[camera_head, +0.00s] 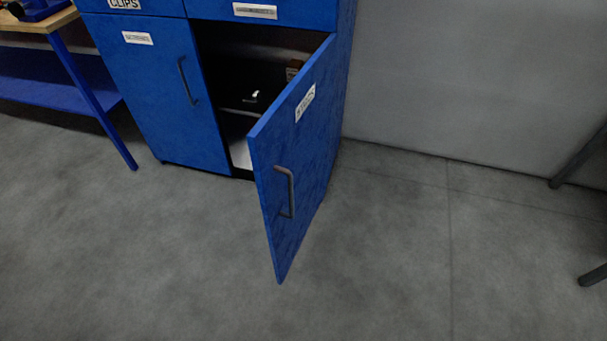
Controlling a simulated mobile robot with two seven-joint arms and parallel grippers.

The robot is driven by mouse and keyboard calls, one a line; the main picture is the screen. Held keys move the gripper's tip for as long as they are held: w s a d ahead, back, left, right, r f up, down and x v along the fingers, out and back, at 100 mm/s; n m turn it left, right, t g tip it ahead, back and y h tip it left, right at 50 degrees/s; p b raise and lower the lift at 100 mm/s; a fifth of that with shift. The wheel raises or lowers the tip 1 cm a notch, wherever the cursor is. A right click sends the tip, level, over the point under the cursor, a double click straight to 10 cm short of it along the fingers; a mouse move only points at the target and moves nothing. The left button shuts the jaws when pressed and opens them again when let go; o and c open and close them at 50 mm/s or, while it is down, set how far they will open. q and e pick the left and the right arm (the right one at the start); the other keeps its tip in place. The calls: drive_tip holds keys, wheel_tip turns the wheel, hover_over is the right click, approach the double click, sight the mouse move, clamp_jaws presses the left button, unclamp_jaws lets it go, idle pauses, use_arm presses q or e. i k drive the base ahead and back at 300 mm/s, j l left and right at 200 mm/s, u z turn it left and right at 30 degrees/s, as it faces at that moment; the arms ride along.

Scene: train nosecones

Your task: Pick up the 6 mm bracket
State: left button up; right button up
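A blue cabinet (160,95) stands at the upper left of the head view. Its right door (310,150) is open and swung out toward me, with a grey handle (287,192) and a label too small to read. Inside the dark opening, a small light-coloured item (255,95) sits on a dark surface. I cannot tell whether it is the 6 mm bracket. A brownish item (293,68) shows further right inside, partly hidden by the door. Neither of my grippers is in view.
The cabinet's left door (165,80) is shut. A blue-legged workbench (95,105) with a wooden top stands at the left. Grey floor (420,260) is clear in front. Dark legs (590,275) show at the right edge, and a plain grey wall (470,80) stands behind.

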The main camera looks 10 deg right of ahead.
sight(254, 97)
drive_tip(key=i+j+u, duration=0.15)
drive_tip(key=u, duration=0.15)
drive_tip(key=i+j+u, duration=0.75)
drive_tip(key=i, duration=0.3)
drive_tip(key=j, duration=0.1)
